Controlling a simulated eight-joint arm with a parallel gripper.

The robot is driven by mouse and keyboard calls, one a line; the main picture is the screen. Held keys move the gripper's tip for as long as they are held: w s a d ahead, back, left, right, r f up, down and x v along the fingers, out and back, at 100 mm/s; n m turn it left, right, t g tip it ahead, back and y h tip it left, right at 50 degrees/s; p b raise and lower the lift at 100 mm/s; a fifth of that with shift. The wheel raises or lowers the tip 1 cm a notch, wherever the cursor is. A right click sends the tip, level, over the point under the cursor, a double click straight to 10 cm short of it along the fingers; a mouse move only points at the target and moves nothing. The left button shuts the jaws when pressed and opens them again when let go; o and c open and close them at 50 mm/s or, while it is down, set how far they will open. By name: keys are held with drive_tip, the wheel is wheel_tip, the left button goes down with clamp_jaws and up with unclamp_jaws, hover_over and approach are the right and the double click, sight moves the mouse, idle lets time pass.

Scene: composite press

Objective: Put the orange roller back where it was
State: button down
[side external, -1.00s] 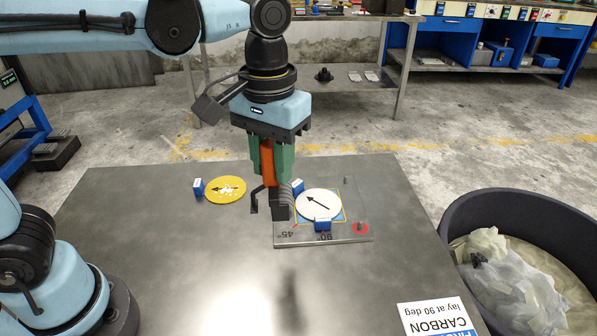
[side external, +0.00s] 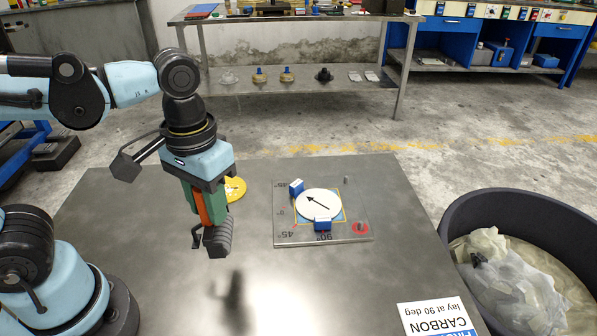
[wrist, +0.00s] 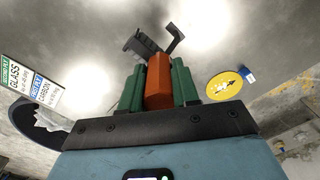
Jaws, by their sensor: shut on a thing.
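My gripper (side external: 204,207) has green fingers shut on the orange handle of the roller (side external: 203,209). The roller's dark grey ribbed head (side external: 218,238) hangs below the fingers, above the grey table. It is to the left of the clear plate and in front of the yellow disc. In the wrist view the orange handle (wrist: 159,80) stands between the two green fingers, with the grey head and a bent black wire beyond it. The spot where the roller was kept is not something I can make out.
A clear plate (side external: 285,236) holds a white disc (side external: 318,204) with a black arrow and blue blocks. A yellow disc (side external: 236,188) lies behind my gripper. A sign (side external: 436,318) lies at the front right. A black bin (side external: 465,215) stands right.

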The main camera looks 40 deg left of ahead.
drive_tip(key=shift+w+a+f, duration=0.65)
drive_tip(key=shift+a+f, duration=0.25)
drive_tip(key=shift+f, duration=0.45)
drive_tip(key=shift+w+a+f, duration=0.6)
drive_tip(key=shift+a+f, duration=0.25)
drive_tip(key=shift+f, duration=0.45)
drive_tip(key=shift+w+a+f, duration=0.65)
drive_tip(key=shift+a+f, duration=0.25)
drive_tip(key=shift+f, duration=0.45)
drive_tip(key=shift+f, duration=0.1)
drive_tip(key=c, duration=0.8)
unclamp_jaws()
wheel_tip(320, 180, up, 12)
drive_tip(key=shift+w+a+f+m+t, duration=0.3)
drive_tip(key=shift+w+f+t, duration=0.25)
drive_tip(key=shift+t, duration=0.65)
drive_tip(key=shift+w+a+f+m+t, duration=0.35)
drive_tip(key=shift+f+t, duration=0.35)
drive_tip(key=shift+t, duration=0.5)
drive_tip(key=shift+w+a+f+m+t, duration=0.3)
drive_tip(key=shift+w+f+t, duration=0.25)
drive_tip(key=shift+t, duration=0.65)
